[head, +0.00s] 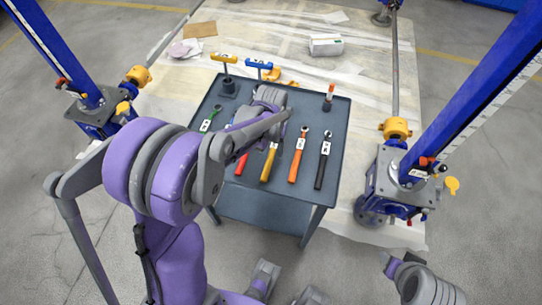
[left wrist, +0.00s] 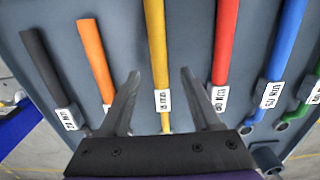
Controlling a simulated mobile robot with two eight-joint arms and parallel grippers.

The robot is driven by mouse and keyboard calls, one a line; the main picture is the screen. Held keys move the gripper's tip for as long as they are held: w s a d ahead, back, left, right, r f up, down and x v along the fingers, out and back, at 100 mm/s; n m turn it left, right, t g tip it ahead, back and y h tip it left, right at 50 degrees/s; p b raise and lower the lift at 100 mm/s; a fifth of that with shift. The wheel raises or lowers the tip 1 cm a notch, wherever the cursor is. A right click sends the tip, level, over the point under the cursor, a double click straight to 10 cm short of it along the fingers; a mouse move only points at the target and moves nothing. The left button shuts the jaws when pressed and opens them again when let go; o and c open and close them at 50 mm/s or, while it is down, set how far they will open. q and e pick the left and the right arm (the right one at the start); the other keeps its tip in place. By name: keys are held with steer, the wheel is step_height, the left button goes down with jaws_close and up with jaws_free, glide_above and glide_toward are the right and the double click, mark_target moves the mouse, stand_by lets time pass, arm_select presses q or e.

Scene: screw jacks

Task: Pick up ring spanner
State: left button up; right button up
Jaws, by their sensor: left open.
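Several coloured hand tools with white labels lie side by side on the grey trolley top (head: 337,115). Which is the ring spanner I cannot tell; the labels are too small to read surely. An orange tool (head: 296,165) and a black tool (head: 320,172) show whole, with rounded heads at the far end. A yellow tool (head: 266,168) and a red tool (head: 242,165) are partly behind my arm. In the left wrist view my left gripper (left wrist: 160,84) is open and empty, its fingers either side of the yellow tool (left wrist: 156,50). Contact is not visible.
A blue tool (left wrist: 288,40) and a green tool (left wrist: 300,113) lie beyond the red one. Yellow (head: 224,58) and blue (head: 259,64) T-handled tools stand at the trolley's back edge. Blue jack stands rise left and right. A white box (head: 326,45) lies behind.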

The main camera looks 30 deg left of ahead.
arm_select(q)
steer(key=shift+f, duration=0.8)
jaws_close()
stand_by(0.8)
